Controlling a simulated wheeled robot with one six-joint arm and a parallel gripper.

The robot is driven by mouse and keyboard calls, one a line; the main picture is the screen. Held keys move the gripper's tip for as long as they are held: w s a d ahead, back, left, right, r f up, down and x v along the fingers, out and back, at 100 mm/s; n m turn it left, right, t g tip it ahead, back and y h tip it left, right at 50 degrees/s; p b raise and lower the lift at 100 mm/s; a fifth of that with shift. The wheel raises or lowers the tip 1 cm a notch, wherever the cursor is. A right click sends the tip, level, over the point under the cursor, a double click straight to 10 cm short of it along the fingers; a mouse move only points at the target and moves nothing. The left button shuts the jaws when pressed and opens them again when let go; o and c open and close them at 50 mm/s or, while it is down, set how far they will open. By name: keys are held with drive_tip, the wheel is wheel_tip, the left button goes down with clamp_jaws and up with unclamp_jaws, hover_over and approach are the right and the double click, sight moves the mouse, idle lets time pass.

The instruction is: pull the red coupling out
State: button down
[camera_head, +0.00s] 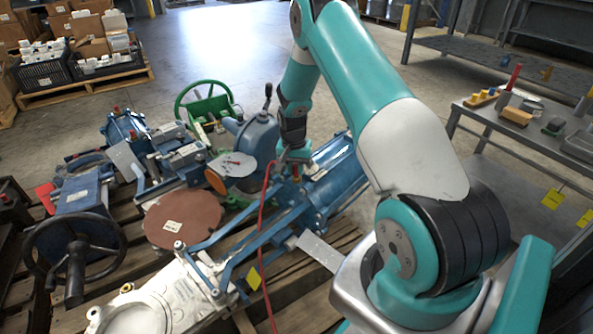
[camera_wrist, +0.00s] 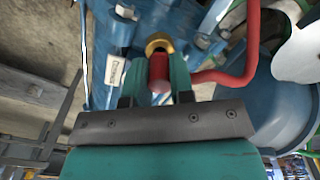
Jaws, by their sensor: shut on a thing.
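The red coupling (camera_wrist: 159,70) shows in the wrist view as a short red cylinder with a rounded pale near end. Its far end meets a brass ring (camera_wrist: 159,43) on the blue machine (camera_wrist: 120,62); how deep it sits inside cannot be seen. My gripper (camera_wrist: 157,84) is shut on the coupling, with one teal finger on each side.
A red hose (camera_head: 261,220) hangs just left of my gripper; a red pipe (camera_wrist: 250,50) curves close by in the wrist view. A brown disc (camera_head: 183,217), a blue handwheel valve (camera_head: 75,245) and a green wheel (camera_head: 205,100) crowd the pallet. Open floor (camera_head: 210,45) lies behind.

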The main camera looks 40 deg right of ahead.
sight(295, 165)
drive_tip(key=shift+a+r+p, duration=0.15)
drive_tip(key=shift+r+p, duration=2)
drive_tip(key=shift+r, duration=0.3)
